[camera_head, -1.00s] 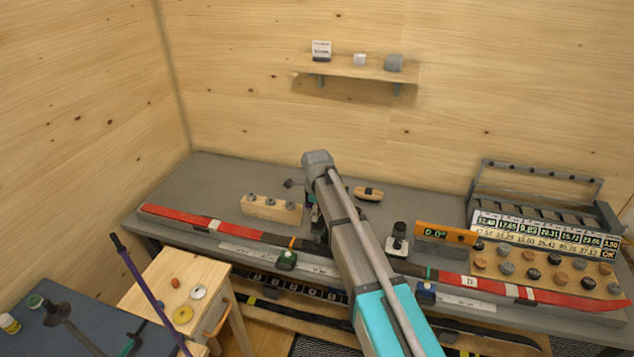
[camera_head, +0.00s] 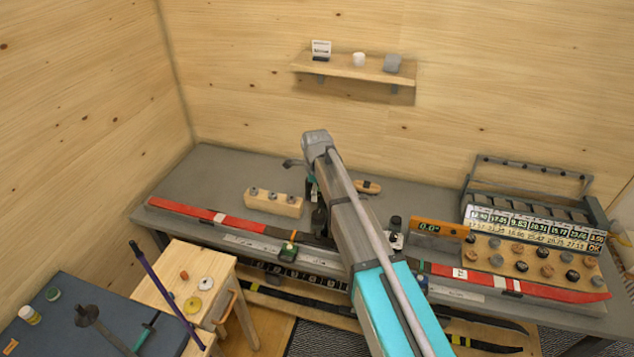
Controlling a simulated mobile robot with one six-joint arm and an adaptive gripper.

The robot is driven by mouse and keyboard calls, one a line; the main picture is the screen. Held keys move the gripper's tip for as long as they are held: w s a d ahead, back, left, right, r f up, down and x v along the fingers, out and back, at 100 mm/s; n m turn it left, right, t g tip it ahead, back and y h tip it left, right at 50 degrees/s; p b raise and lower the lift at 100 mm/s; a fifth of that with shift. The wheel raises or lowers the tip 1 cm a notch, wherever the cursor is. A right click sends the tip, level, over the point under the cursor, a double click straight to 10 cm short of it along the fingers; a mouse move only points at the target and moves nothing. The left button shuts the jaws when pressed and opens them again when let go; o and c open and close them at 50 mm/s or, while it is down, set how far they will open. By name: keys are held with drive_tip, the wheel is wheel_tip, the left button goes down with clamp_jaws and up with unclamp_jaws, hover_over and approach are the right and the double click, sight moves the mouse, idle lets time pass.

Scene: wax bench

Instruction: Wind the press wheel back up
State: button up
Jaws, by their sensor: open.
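My arm reaches over the bench from the lower right, its grey end near the middle.
The grey bench (camera_head: 215,175) carries a wooden block with knobs (camera_head: 274,202), a brush (camera_head: 367,187), an orange gauge reading 0.0° (camera_head: 440,229) and a rack (camera_head: 530,180). A wooden stool (camera_head: 165,262) stands front left. The bench's back left is clear.

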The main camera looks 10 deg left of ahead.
drive_tip(key=shift+r+p, duration=0.3)
drive_tip(key=shift+r, duration=0.25)
drive_tip(key=shift+d, duration=0.1)
drive_tip(key=s+d+f+n+b, duration=0.4)
drive_tip(key=s+d+n, duration=0.2)
drive_tip(key=d, duration=0.5)
drive_tip(key=s+d+f+n+b, duration=0.4)
drive_tip(key=s+d+n, duration=0.2)
drive_tip(key=d, duration=0.5)
drive_tip(key=s+d+f+n+b, duration=0.4)
drive_tip(key=s+d+n, duration=0.2)
drive_tip(key=d, duration=0.5)
drive_tip(key=shift+s+d+f+g, duration=0.25)
drive_tip(key=shift+s+g, duration=0.15)
drive_tip(key=shift+s, duration=0.7)
